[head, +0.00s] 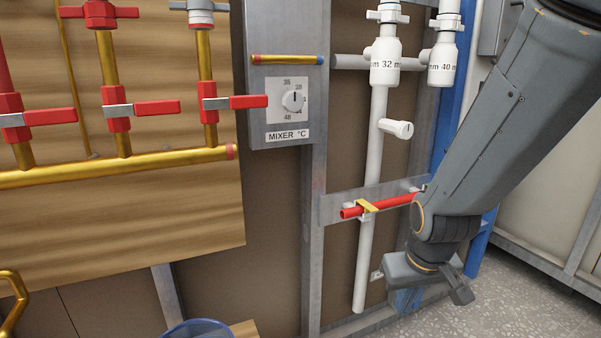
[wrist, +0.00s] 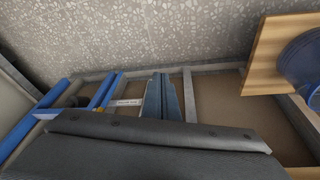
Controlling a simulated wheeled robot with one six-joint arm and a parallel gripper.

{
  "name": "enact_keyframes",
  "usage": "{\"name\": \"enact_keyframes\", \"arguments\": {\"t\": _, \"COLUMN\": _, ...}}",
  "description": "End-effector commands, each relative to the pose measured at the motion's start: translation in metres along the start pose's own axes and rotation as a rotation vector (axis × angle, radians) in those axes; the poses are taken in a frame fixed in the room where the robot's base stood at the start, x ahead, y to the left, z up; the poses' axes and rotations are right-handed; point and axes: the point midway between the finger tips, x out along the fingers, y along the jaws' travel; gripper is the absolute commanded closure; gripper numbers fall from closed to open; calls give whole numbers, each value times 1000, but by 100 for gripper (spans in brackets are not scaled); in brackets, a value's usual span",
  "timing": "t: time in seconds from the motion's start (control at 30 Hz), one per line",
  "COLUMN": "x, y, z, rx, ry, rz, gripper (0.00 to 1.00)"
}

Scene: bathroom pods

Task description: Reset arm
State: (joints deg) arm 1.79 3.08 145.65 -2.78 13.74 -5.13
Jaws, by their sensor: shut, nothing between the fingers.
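My arm comes down from the top right in the head view. My gripper (head: 405,300) is at its lower end, low at the right, in front of the wall panel's lower frame and pointing down. In the wrist view the blue-grey fingers of my gripper (wrist: 160,97) are together, with nothing between them. A red lever (head: 385,204) with a yellow clip sits on the white pipe (head: 367,240) just above and left of my wrist. I cannot tell how far my wrist is from it.
A mixer dial (head: 293,101) and brass pipework with red valves (head: 115,112) are at the left. White fittings (head: 385,62) are above. A blue bucket (head: 198,328) shows low; it is beside a wooden board (wrist: 262,55) in the wrist view. Speckled floor (head: 520,290) lies open at right.

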Motion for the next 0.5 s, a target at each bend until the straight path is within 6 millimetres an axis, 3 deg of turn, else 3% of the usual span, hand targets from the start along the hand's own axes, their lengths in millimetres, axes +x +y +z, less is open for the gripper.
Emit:
{"name": "enact_keyframes", "arguments": {"t": 0.1, "x": -18, "y": -20, "z": 23, "rx": 104, "ry": -70, "rz": -26, "gripper": 100}}
{"name": "enact_keyframes", "arguments": {"t": 0.5, "x": -61, "y": -114, "z": 39, "rx": -68, "ry": -117, "rz": -122, "gripper": 100}}
